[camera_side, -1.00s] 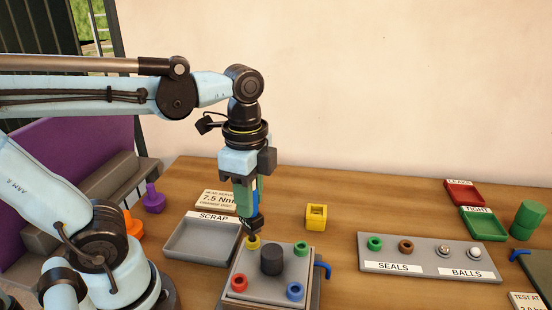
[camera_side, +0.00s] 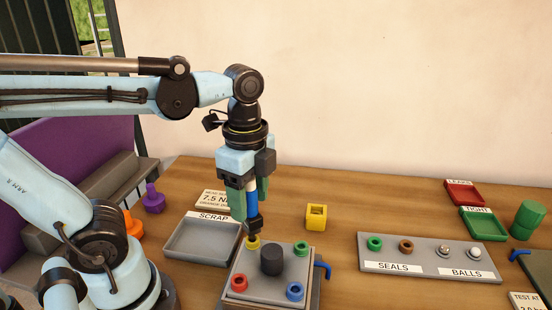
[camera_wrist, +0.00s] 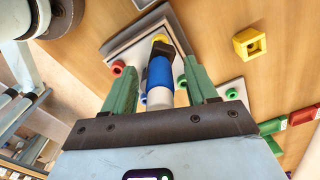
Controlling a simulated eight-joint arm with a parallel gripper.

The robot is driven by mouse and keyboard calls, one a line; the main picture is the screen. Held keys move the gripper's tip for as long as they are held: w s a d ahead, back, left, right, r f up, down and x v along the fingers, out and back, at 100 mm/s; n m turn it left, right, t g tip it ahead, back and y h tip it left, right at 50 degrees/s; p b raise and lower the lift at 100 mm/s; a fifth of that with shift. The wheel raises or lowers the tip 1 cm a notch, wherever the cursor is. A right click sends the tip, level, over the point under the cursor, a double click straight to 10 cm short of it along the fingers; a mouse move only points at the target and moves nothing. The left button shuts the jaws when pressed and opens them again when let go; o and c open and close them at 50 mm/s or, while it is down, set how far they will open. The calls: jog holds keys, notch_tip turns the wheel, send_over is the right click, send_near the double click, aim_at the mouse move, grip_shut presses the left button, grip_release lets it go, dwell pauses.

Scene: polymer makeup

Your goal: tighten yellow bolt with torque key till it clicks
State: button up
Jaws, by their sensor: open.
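The yellow bolt (camera_side: 253,243) sits at the back left corner of a grey square block (camera_side: 268,285). The torque key (camera_side: 253,203), with a blue grip, a white upper part and a black lower end, stands upright on the yellow bolt. My gripper (camera_side: 251,205) is open around the torque key, with its green fingers apart on either side. In the wrist view the torque key (camera_wrist: 160,75) lies between the two fingers of my gripper (camera_wrist: 163,90), with gaps on both sides. Whether the black end is fully seated on the bolt is hidden.
Red (camera_side: 239,284), blue (camera_side: 295,291) and green (camera_side: 301,248) bolts and a dark central cylinder (camera_side: 271,260) are on the block. A scrap tray (camera_side: 203,262) stands left. A yellow holder (camera_side: 316,217) is behind. The seals and balls tray (camera_side: 430,268) is right.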

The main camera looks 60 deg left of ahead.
jog(key=shift+r, duration=0.1)
notch_tip(320, 180, up, 12)
jog(key=shift+f, duration=0.15)
jog(key=n, duration=1.2)
jog(key=shift+n, duration=0.3)
notch_tip(320, 180, down, 12)
jog(key=shift+r, duration=0.1)
jog(key=shift+c, duration=0.3)
grip_shut()
